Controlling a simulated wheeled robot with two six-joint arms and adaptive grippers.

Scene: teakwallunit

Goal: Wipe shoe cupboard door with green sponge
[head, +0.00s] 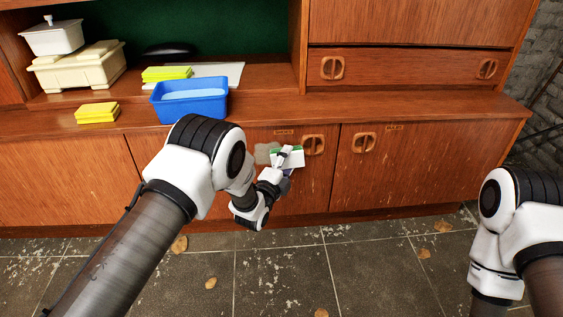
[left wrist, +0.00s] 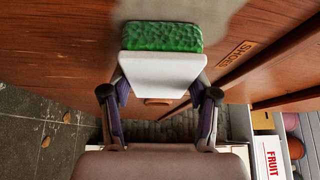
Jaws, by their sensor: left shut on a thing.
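The sponge has a green scouring face (left wrist: 162,37) and a white body (left wrist: 162,75). My left gripper (left wrist: 160,92) is shut on its white body. In the head view the sponge (head: 291,158) is at the middle cupboard door (head: 230,190), left of its round wooden handle. The green side faces the door; whether it touches cannot be told for sure. A pale grey smear (head: 264,153) is on the door beside the sponge. My right gripper is out of view.
A blue basin (head: 190,107) with pale liquid stands on the ledge above. Yellow sponges (head: 97,113) lie left of it. Another door with a handle (head: 364,142) is to the right. Leaves lie on the tiled floor. A FRUIT box (left wrist: 271,158) shows in the left wrist view.

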